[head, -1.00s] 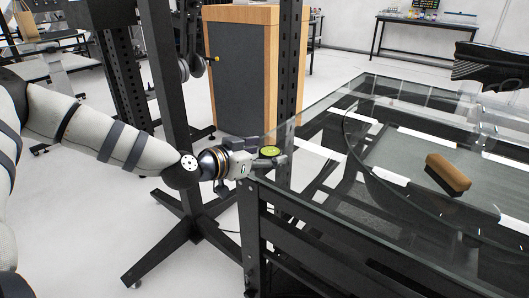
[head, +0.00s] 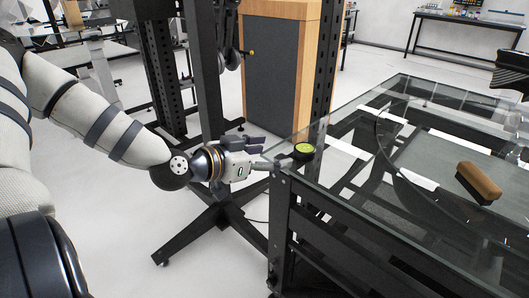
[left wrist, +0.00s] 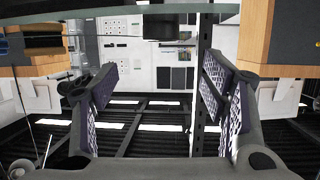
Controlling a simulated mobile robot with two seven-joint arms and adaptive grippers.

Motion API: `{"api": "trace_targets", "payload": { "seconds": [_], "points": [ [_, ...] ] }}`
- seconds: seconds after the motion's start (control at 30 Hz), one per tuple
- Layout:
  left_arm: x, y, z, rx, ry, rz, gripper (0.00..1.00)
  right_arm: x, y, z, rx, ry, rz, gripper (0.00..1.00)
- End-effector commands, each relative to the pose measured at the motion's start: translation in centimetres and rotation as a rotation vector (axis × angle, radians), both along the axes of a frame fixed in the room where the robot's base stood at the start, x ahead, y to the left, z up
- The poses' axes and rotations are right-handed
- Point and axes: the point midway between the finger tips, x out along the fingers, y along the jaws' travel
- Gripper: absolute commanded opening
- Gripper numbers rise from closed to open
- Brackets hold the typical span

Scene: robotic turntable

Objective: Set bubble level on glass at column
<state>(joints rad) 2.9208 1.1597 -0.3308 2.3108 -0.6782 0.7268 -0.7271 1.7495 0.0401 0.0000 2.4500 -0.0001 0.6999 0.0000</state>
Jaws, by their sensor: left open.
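The bubble level (head: 304,150), a small black round piece with a yellow-green top, sits on the glass (head: 345,128) at its near left corner. The tall black perforated column (head: 325,75) rises behind it. My left gripper (head: 266,153) is open and empty, just left of the level and apart from it, with its fingers pointing toward it. In the left wrist view the level (left wrist: 160,27) appears as a dark shape against the glass edge (left wrist: 110,14), beyond the open fingers. My right gripper is not in view.
A brown brush (head: 480,181) lies on the glass at the right. A black frame rail (head: 370,225) runs along the near side under the glass. A wooden cabinet (head: 282,70) stands behind the column.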

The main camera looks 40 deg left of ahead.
Motion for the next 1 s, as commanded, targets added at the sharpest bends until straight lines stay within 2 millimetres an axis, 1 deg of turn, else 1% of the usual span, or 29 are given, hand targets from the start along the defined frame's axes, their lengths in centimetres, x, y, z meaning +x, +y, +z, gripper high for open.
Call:
{"api": "trace_targets", "payload": {
  "seconds": [0.1, 0.23, 0.33, 0.37, 0.43, 0.47, 0.5, 0.57, 0.6, 0.67, 0.7, 0.73, 0.77, 0.8, 0.9, 0.93, 1.0],
  "points": [
    [-0.7, 0.2, 0.4, -0.001, -0.002, 0.0, 0.67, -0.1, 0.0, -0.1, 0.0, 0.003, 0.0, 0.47],
    [-1.0, 0.3, 0.6, -0.007, -0.004, 0.001, 0.67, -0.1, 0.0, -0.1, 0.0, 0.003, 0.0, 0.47],
    [-1.1, 0.3, 0.2, -0.007, 0.013, 0.001, 0.67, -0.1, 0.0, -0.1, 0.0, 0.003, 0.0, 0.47],
    [-1.3, 0.2, -0.4, -0.006, 0.037, 0.002, 0.67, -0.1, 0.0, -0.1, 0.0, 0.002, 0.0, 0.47],
    [-2.4, -0.1, -3.0, -0.002, 0.15, 0.008, 0.67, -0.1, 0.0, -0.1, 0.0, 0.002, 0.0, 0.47],
    [-3.1, -0.4, -4.7, -0.001, 0.222, 0.013, 0.67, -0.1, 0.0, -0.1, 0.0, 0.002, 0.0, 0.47],
    [-4.5, -1.0, -7.4, 0.002, 0.335, 0.022, 0.67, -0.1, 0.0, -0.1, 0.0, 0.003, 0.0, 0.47],
    [-7.4, -2.5, -11.9, 0.001, 0.526, 0.04, 0.67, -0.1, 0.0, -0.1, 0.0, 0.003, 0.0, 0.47],
    [-9.9, -3.7, -14.9, 0.004, 0.658, 0.053, 0.67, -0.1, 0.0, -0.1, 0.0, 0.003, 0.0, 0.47],
    [-14.6, -5.7, -19.2, 0.014, 0.854, 0.077, 0.67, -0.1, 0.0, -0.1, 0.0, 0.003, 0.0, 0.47],
    [-18.2, -7.0, -21.6, 0.022, 0.977, 0.094, 0.67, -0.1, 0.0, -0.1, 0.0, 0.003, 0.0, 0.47],
    [-20.8, -8.0, -23.1, 0.03, 1.059, 0.105, 0.67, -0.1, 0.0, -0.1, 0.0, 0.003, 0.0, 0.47],
    [-23.2, -8.8, -24.2, 0.038, 1.132, 0.117, 0.67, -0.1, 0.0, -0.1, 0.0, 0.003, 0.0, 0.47],
    [-26.2, -9.7, -25.3, 0.048, 1.214, 0.13, 0.67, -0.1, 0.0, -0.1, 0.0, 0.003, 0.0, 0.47],
    [-31.5, -11.1, -26.6, 0.069, 1.35, 0.158, 0.67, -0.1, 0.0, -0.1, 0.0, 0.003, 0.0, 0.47],
    [-32.4, -11.3, -26.7, 0.073, 1.372, 0.164, 0.67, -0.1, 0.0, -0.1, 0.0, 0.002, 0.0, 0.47],
    [-33.6, -11.6, -26.9, 0.078, 1.401, 0.171, 0.67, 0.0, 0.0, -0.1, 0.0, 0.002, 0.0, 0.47]
  ]
}}
